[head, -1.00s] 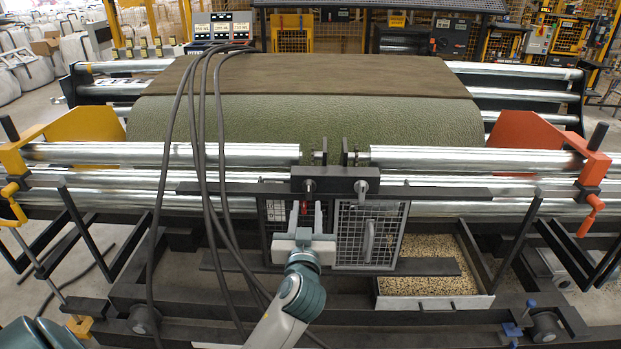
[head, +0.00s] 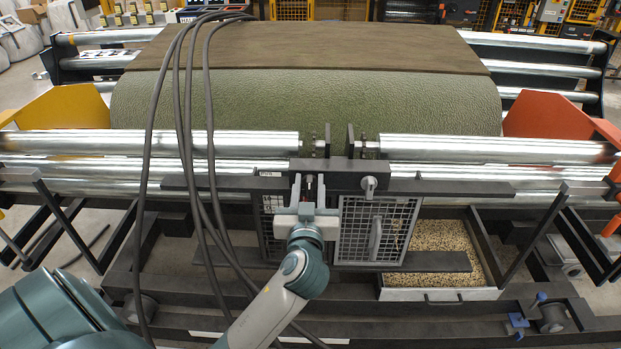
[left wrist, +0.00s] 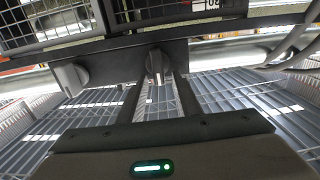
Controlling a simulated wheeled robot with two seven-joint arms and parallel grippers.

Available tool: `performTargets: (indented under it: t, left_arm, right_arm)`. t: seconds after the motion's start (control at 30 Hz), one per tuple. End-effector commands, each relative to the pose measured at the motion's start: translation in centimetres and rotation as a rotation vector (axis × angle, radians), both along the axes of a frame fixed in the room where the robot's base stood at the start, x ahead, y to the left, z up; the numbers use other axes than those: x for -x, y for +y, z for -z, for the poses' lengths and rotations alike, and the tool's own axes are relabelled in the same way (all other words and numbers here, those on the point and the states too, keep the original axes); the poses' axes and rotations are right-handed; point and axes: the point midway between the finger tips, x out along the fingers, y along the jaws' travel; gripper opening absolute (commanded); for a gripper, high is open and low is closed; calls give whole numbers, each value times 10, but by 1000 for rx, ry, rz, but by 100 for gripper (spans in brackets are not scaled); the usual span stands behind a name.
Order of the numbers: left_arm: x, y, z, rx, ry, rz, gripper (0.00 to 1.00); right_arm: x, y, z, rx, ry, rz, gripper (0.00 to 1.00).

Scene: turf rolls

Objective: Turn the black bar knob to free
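The black bar knob (left wrist: 155,65) hangs on the dark control box (left wrist: 110,65) in the left wrist view, with a pale line on its face. My left gripper (left wrist: 157,82) is open, with one finger on each side just short of or beside the knob; I cannot tell whether they touch it. In the head view my left gripper (head: 308,183) reaches up to the box (head: 340,172) below the rollers and largely hides this knob. A second, grey knob (head: 368,186) sits to the right on the box; it also shows in the left wrist view (left wrist: 70,77). My right gripper is out of view.
Black cables (head: 190,150) hang left of my gripper. A mesh guard door (head: 372,235) with a handle is just right of it. Steel rollers (head: 480,150) run above, with the green turf roll (head: 320,105) behind. A tray of grain (head: 440,250) lies lower right.

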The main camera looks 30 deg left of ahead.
Motion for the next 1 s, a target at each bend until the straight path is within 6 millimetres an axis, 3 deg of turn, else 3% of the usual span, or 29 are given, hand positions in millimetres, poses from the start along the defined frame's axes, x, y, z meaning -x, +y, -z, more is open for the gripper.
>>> performTargets:
  t: [0.27, 0.4, 1.0]
  left_arm:
    - [0, 0, 0, 0, 0, 0, 31]
    - [0, 0, 0, 0, 0, 0, 0]
    - [-1, -2, -1, -82, 50, -2, 0]
  right_arm:
    - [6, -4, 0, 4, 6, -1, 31]
    - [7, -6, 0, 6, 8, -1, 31]
    - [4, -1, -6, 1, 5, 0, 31]
